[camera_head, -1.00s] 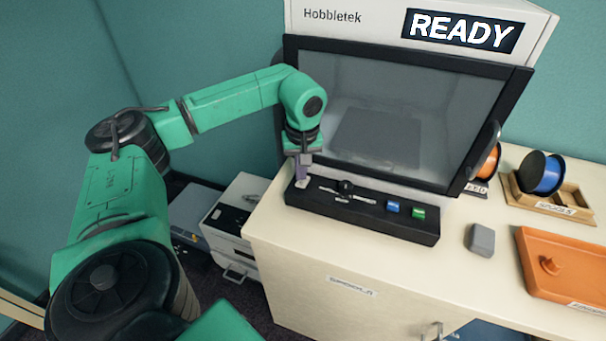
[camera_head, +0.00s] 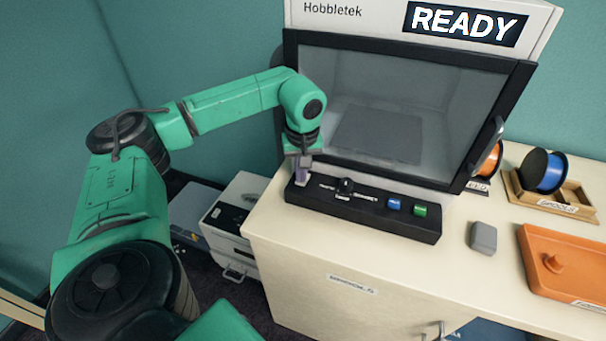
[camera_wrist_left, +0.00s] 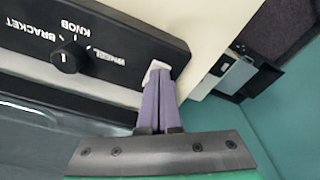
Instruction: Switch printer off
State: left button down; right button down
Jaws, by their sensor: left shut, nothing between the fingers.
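The printer (camera_head: 352,15) is a white and black Hobbletek machine with a large window, and its display (camera_head: 464,24) reads READY. A black control strip (camera_head: 400,222) in front carries a black knob (camera_head: 345,186), a blue button (camera_head: 394,203) and a green button (camera_head: 420,210). My left gripper (camera_head: 302,181) is shut and empty, pointing down at the strip's left end. In the left wrist view its purple fingers (camera_wrist_left: 158,75) are together over the strip's end, with a pale patch at their tips. The fingers hide whatever lies under them. The knob (camera_wrist_left: 70,57) has BRACKET, KNOB and WHEEL around it.
On the cream cabinet top (camera_head: 350,245) stand a grey block (camera_head: 483,238), an orange tray (camera_head: 560,292), and a blue spool (camera_head: 542,172) in a wooden holder. An orange spool (camera_head: 489,165) is partly hidden by the printer. A white machine (camera_head: 232,222) stands lower left.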

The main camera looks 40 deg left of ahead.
pick_arm(q)
jog(key=shift+f, duration=0.2)
jog(key=shift+r, duration=0.1)
notch_tip(320, 180, up, 7)
jog(key=p, duration=0.6)
dwell(0.4)
